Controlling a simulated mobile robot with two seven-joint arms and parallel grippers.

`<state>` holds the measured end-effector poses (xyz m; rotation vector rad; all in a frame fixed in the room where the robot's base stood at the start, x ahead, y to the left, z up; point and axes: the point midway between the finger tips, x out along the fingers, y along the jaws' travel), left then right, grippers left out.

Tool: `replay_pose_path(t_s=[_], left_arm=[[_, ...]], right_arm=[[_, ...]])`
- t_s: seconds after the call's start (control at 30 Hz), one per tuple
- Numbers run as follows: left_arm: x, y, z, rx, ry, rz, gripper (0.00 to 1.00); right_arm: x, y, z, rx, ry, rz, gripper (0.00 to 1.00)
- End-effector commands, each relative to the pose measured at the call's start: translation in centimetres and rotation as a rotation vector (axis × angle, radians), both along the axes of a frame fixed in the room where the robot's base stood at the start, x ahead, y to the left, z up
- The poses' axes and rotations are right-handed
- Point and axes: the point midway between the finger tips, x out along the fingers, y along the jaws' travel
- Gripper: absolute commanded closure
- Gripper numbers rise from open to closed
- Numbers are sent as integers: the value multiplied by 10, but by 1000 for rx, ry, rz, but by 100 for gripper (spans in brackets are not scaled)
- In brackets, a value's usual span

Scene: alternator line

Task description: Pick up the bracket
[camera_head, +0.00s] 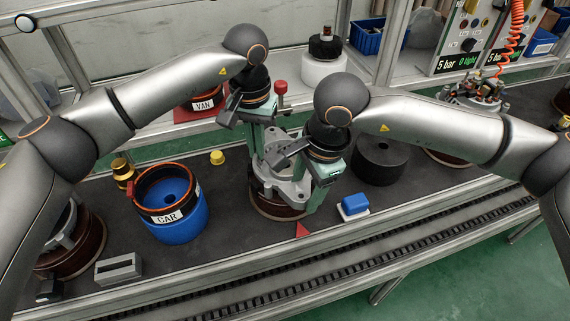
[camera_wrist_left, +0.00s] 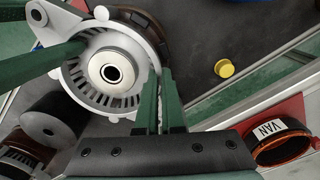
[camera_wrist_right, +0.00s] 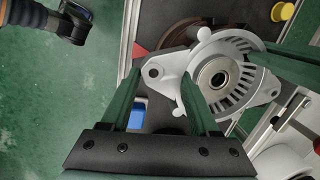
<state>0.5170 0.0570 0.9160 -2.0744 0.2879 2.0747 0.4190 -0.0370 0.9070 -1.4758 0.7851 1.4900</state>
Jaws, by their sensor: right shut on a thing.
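The bracket (camera_head: 290,185) is a light grey round casting with slots, a central bearing and side lugs. It is over a brown-rimmed part (camera_head: 272,208) on the dark bench; whether they touch is unclear. My right gripper (camera_head: 318,190) is shut on the bracket's near-right lug, which lies between the fingers in the right wrist view (camera_wrist_right: 160,78). My left gripper (camera_head: 260,148) is at the bracket's far side. In the left wrist view its fingers (camera_wrist_left: 160,82) are close together at the bracket's edge; whether they grip a lug is hidden.
A blue CAR container (camera_head: 178,222) with an orange-brown ring stands left. A yellow cap (camera_head: 217,157) lies behind it. A black cylinder (camera_head: 380,160) and a blue block on a white base (camera_head: 353,205) are right. A VAN ring (camera_head: 204,104) is at the back. The conveyor (camera_head: 330,250) runs along the front.

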Motion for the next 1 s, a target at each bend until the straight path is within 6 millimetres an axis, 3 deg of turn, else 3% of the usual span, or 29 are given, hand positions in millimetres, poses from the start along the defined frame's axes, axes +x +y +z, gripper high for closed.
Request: replay_pose_path(t_s=[0.47, 1.0], left_arm=[[1, 1, 6, 2, -2, 1, 100], [1, 2, 48, 3, 0, 2, 100]], right_arm=[[1, 0, 7, 1, -3, 0, 100], [1, 0, 49, 0, -3, -2, 100]])
